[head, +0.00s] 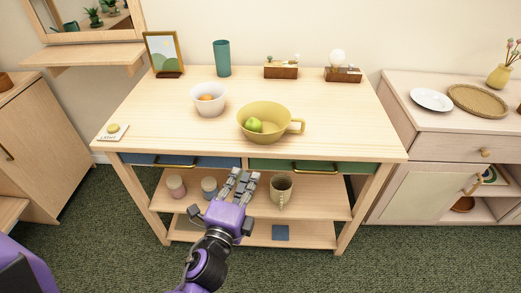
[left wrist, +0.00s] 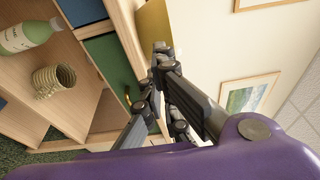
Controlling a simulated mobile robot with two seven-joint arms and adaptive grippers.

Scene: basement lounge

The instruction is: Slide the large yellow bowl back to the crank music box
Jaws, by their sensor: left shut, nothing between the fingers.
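The large yellow bowl (head: 266,120) has a side handle on its right and holds a green apple (head: 254,125). It stands upright near the table's front edge. Two small wooden boxes stand at the back: one with small figures on top (head: 281,72), and one with a white globe (head: 343,74). I cannot tell which is the crank music box. My left gripper (head: 243,176) is shut and empty, in front of the table and below the bowl in the picture. In the left wrist view, part of a yellow surface, likely the bowl (left wrist: 154,28), shows beyond the fingers. My right gripper is out of view.
A white bowl (head: 208,101) with an orange item stands left of the yellow bowl. A teal cup (head: 222,58) and picture frame (head: 164,54) stand behind. A sign card (head: 112,131) lies at front left. Table space between the yellow bowl and wooden boxes is clear.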

